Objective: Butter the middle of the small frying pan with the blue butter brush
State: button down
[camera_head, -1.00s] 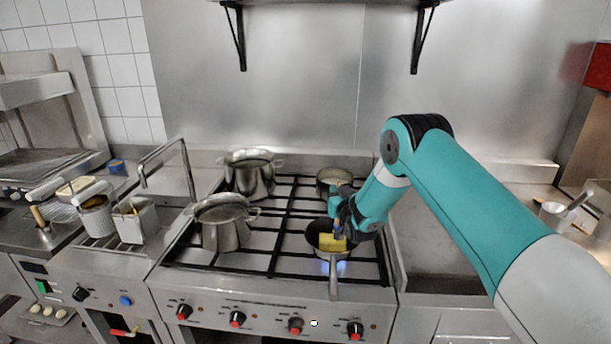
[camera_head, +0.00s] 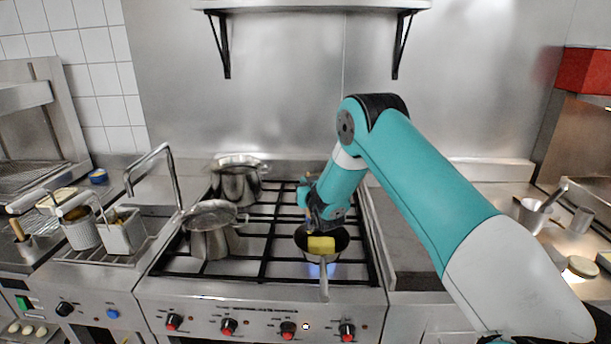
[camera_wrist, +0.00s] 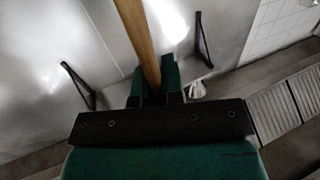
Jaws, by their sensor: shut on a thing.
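The small frying pan (camera_head: 346,241) is on the front right burner with its handle (camera_head: 324,287) pointing forward and a blue flame under it. A yellow block (camera_head: 321,245) shows inside it; I cannot tell whether it is butter or bristles. My gripper (camera_head: 320,222) is above the pan, shut on the brush. The brush's wooden handle (camera_wrist: 146,45) runs between the fingers in the wrist view. A small blue part of the brush (camera_head: 309,229) shows at the yellow block's upper left. Its tip and any contact with the pan cannot be made out.
Two steel pots stand left of the pan: one in front (camera_head: 211,232) and one at the back (camera_head: 238,184). A counter with containers (camera_head: 122,237) and a bent pipe (camera_head: 150,160) are farther left. The counter right of the stove (camera_head: 408,235) is partly clear.

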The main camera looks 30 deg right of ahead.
jog(key=shift+r+p, duration=0.55)
jog(key=shift+r, duration=1.4)
